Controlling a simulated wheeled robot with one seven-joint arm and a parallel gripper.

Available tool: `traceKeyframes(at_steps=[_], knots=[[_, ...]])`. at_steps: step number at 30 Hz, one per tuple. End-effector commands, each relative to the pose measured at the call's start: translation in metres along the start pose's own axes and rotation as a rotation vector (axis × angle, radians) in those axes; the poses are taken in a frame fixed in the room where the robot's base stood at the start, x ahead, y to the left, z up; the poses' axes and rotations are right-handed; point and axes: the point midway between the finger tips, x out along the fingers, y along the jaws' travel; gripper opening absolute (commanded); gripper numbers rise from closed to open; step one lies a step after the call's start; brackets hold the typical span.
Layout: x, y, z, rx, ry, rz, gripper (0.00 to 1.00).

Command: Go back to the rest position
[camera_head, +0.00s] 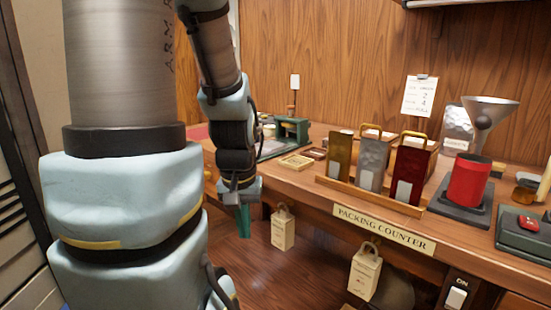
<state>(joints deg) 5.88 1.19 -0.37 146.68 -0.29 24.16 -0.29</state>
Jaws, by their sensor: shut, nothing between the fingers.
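My gripper (243,221) hangs pointing down in front of the counter's left part. Its greenish fingers are together with nothing visible between them. My arm rises from it toward the top of the view, and a large part of my arm fills the left side. The wooden packing counter (318,197) runs from the middle to the right edge, with the gripper just off its front edge.
Brown, grey and red tea holders (372,163) stand in a wooden rack. A red cup (467,180) sits on a dark base under a metal funnel (489,115). Paper bags (283,230) hang at the counter front. A switch (456,296) is at lower right.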

Motion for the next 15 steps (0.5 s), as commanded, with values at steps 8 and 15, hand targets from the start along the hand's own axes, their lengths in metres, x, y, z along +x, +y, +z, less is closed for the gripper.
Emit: traceKeyframes(at_steps=[8, 15], knots=[[-0.079, 0.0, -0.011, 0.0, 0.0, 0.0, 0.0], [-0.109, 0.0, -0.015, 0.0, 0.0, 0.0, 0.0]])
